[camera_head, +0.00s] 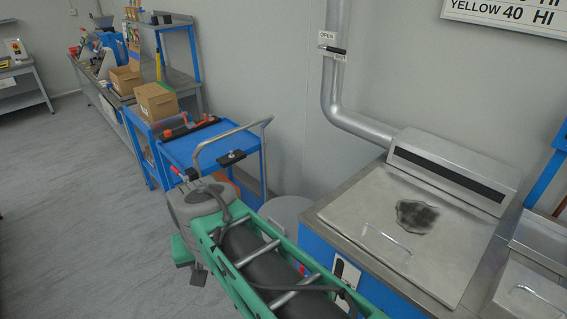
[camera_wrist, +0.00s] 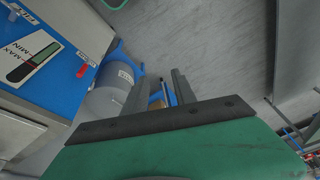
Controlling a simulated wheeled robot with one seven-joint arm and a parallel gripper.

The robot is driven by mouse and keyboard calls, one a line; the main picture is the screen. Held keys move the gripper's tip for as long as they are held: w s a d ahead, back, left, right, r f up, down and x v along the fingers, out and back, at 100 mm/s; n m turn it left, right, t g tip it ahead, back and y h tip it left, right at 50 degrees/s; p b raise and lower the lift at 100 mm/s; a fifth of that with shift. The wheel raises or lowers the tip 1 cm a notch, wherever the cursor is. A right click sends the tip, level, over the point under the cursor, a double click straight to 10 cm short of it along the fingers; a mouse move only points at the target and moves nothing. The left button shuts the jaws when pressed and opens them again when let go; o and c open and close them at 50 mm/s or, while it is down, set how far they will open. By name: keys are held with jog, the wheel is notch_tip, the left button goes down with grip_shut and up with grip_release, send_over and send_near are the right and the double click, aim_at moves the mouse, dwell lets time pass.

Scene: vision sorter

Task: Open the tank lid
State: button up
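The tank (camera_head: 330,237) stands at the right in the head view, with a blue front and a metal top. Its flat grey lid (camera_head: 455,262) lies shut on the top, with a dark irregular patch (camera_head: 418,216) on it. A thin bar handle (camera_head: 388,239) is on the lid's near side. A level gauge (camera_head: 345,272) is on the tank's front; a gauge marked MAX and MIN (camera_wrist: 32,62) shows in the wrist view. My gripper (camera_wrist: 157,84) has its two grey fingers apart with nothing held between them.
A slotted metal hood (camera_head: 450,168) and a pipe (camera_head: 350,115) stand behind the lid. A blue trolley (camera_head: 190,150) is left of the tank. A grey round container (camera_wrist: 105,103) and red tap (camera_wrist: 85,70) are beside the gauge. Floor at far left is clear.

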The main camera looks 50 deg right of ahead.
jog(key=s+d+r+m+g+h, duration=0.1)
jog(key=s+d+r+m, duration=0.1)
jog(key=d+m, duration=0.45)
jog(key=s+d+r+m, duration=0.2)
jog(key=d+m, duration=0.3)
jog(key=d, duration=0.3)
jog(key=m+g+p, duration=0.2)
jog(key=m, duration=1.8)
send_near(386, 234)
jog(key=f, duration=0.5)
jog(key=d+f, duration=0.1)
jog(key=f, duration=0.1)
jog(key=shift+d+f, duration=0.1)
jog(key=shift+f, duration=0.25)
jog(key=shift+c, duration=0.3)
grip_shut()
